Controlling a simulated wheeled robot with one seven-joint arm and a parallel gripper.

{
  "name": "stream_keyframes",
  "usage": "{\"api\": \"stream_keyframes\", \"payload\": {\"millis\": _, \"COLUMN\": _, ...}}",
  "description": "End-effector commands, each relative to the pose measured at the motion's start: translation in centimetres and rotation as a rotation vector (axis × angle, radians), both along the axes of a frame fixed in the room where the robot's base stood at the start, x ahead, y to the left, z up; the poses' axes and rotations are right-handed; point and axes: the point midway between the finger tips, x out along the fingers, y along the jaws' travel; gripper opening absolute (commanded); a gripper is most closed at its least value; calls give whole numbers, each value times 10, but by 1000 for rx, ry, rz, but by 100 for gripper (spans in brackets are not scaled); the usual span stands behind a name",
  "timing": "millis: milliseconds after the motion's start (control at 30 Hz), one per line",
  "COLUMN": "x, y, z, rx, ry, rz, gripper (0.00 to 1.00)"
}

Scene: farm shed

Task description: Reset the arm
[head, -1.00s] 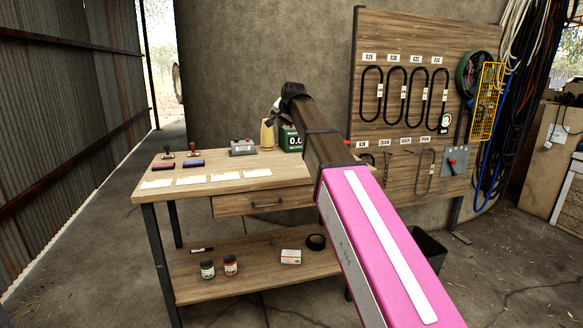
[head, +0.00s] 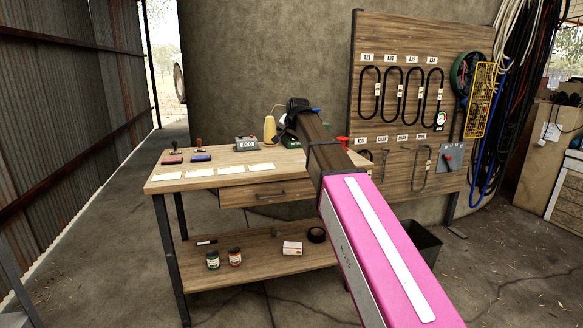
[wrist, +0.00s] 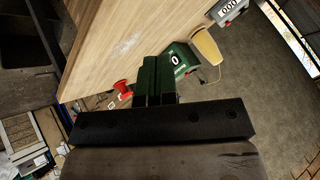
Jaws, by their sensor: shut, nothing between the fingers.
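My arm reaches out over the wooden workbench (head: 190,180) in the head view, pink nearer me and brown farther out. My gripper (wrist: 155,82) shows in the wrist view with its two dark fingers together and nothing between them. In the head view the dark end of the arm lies over the back right of the bench, and the fingertips cannot be made out there. The arm hides most of this box in the head view.
A yellow cone-shaped object (head: 269,129) and a grey counter (head: 246,144) stand at the bench's back. Two stamps and several white cards lie to the left. Jars (head: 213,260) sit on the lower shelf. A pegboard with black loops (head: 400,60) stands behind to the right.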

Motion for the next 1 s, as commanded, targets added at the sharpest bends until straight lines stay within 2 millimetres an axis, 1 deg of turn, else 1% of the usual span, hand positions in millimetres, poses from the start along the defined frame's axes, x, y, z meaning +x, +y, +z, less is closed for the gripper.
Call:
{"api": "stream_keyframes", "payload": {"millis": 33, "x": -5, "y": -5, "z": -13, "rx": -11, "ry": 11, "rz": 1, "gripper": 0}}
{"api": "stream_keyframes", "payload": {"millis": 167, "x": -13, "y": -18, "z": -45, "rx": -41, "ry": 40, "rz": 13, "gripper": 0}}
{"api": "stream_keyframes", "payload": {"millis": 267, "x": -24, "y": -31, "z": -77, "rx": -72, "ry": 71, "rz": 25, "gripper": 0}}
{"api": "stream_keyframes", "payload": {"millis": 367, "x": -40, "y": -48, "z": -119, "rx": -109, "ry": 112, "rz": 41, "gripper": 0}}
{"api": "stream_keyframes", "payload": {"millis": 400, "x": -48, "y": -56, "z": -138, "rx": -126, "ry": 132, "rz": 51, "gripper": 0}}
{"api": "stream_keyframes", "payload": {"millis": 467, "x": -60, "y": -68, "z": -165, "rx": -151, "ry": 162, "rz": 63, "gripper": 0}}
{"api": "stream_keyframes", "payload": {"millis": 500, "x": -69, "y": -76, "z": -182, "rx": -167, "ry": 181, "rz": 72, "gripper": 0}}
{"api": "stream_keyframes", "payload": {"millis": 567, "x": -82, "y": -86, "z": -207, "rx": -190, "ry": 210, "rz": 87, "gripper": 0}}
{"api": "stream_keyframes", "payload": {"millis": 600, "x": -92, "y": -94, "z": -223, "rx": -206, "ry": 230, "rz": 99, "gripper": 0}}
{"api": "stream_keyframes", "payload": {"millis": 667, "x": -107, "y": -105, "z": -247, "rx": -226, "ry": 261, "rz": 114, "gripper": 0}}
{"api": "stream_keyframes", "payload": {"millis": 700, "x": -118, "y": -112, "z": -263, "rx": -240, "ry": 282, "rz": 124, "gripper": 0}}
{"api": "stream_keyframes", "payload": {"millis": 767, "x": -135, "y": -122, "z": -285, "rx": -258, "ry": 313, "rz": 143, "gripper": 0}}
{"api": "stream_keyframes", "payload": {"millis": 800, "x": -146, "y": -129, "z": -299, "rx": -271, "ry": 333, "rz": 156, "gripper": 0}}
{"api": "stream_keyframes", "payload": {"millis": 867, "x": -164, "y": -139, "z": -320, "rx": -287, "ry": 365, "rz": 173, "gripper": 0}}
{"api": "stream_keyframes", "payload": {"millis": 900, "x": -177, "y": -146, "z": -334, "rx": -298, "ry": 386, "rz": 186, "gripper": 0}}
{"api": "stream_keyframes", "payload": {"millis": 967, "x": -196, "y": -155, "z": -353, "rx": -314, "ry": 417, "rz": 206, "gripper": 0}}
{"api": "stream_keyframes", "payload": {"millis": 1000, "x": -209, "y": -161, "z": -365, "rx": -324, "ry": 438, "rz": 220, "gripper": 0}}
